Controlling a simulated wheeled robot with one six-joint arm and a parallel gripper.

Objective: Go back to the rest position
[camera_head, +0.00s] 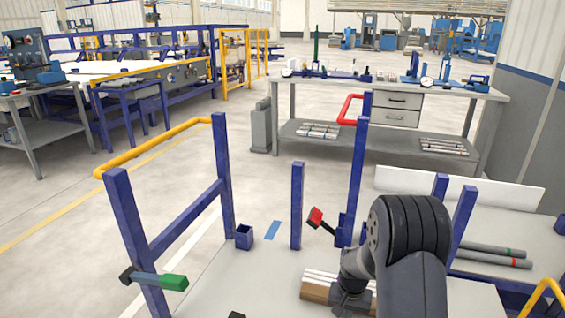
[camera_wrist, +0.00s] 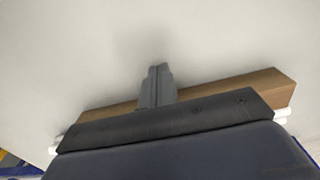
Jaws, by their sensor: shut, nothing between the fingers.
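My gripper (camera_wrist: 157,72) shows in the wrist view with its grey fingers together and nothing between them. In the head view it lies low, right of centre, partly hidden by my dark arm, so its fingertips cannot be made out. White pipes (camera_head: 318,280) lie side by side along a brown wooden block (camera_head: 316,294) just left of my gripper. In the wrist view the wooden block (camera_wrist: 262,80) runs behind the fingers, and white pipe ends (camera_wrist: 283,113) stick out past the gripper body. I cannot tell whether the fingers touch them.
Blue posts (camera_head: 296,205) stand close around the arm, one beside a red-tipped lever (camera_head: 316,217). A blue frame with a yellow rail (camera_head: 155,145) and green-handled lever (camera_head: 172,282) stands left. Grey pipes (camera_head: 490,258) lie right. A workbench (camera_head: 350,140) stands behind; open floor lies between.

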